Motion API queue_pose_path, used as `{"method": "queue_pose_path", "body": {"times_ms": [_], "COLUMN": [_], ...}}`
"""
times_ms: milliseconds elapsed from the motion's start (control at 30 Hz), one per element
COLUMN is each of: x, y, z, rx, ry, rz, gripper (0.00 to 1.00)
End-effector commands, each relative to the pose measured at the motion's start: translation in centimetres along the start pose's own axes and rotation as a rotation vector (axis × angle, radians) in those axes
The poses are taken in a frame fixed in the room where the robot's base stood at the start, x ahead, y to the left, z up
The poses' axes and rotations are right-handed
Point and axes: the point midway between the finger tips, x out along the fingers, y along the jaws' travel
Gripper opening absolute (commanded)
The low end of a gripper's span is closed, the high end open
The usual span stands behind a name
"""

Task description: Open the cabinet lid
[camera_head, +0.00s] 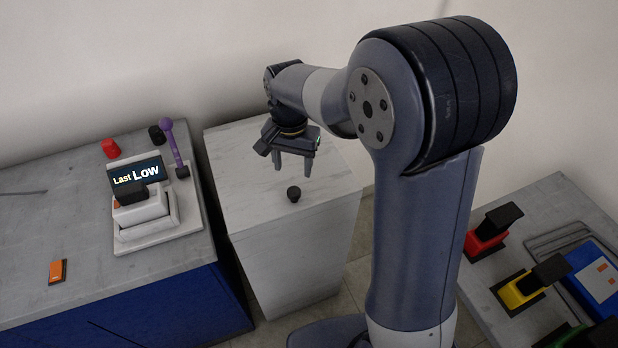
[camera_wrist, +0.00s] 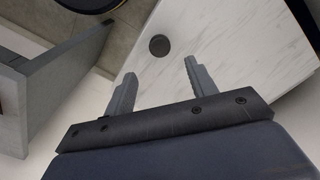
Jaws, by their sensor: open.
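The cabinet (camera_head: 270,165) is a white marble-like box with a flat top. A small dark round knob (camera_head: 294,193) stands on its lid near the front edge. The lid looks shut. My gripper (camera_head: 292,172) hangs above the lid, fingers pointing down, behind the knob and apart from it. In the wrist view the two grey fingers (camera_wrist: 157,78) are spread with nothing between them. The knob (camera_wrist: 159,45) shows beyond the fingertips, on the white lid (camera_wrist: 225,40).
At right a table holds red (camera_head: 485,238) and yellow (camera_head: 518,290) black-topped items and a blue box (camera_head: 597,282).

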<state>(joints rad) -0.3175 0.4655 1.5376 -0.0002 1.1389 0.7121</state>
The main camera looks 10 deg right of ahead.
Motion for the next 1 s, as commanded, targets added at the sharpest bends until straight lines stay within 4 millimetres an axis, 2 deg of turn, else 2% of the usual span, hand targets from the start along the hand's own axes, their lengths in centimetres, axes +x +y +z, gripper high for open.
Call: {"method": "queue_pose_path", "body": {"times_ms": [167, 400, 600, 767, 1000], "x": [2.4, 7.0, 9.6, 10.4, 10.4], "y": [0.1, 0.1, 0.1, 0.1, 0.1], "z": [0.1, 0.1, 0.0, 0.0, 0.0], "rx": [0.0, 0.0, 0.0, 0.0, -0.001], "ry": [-0.004, -0.004, -0.002, 0.0, 0.0], "rz": [0.004, 0.003, 0.001, 0.0, -0.001], "gripper": [0.54, 0.54, 0.54, 0.54, 0.54]}}
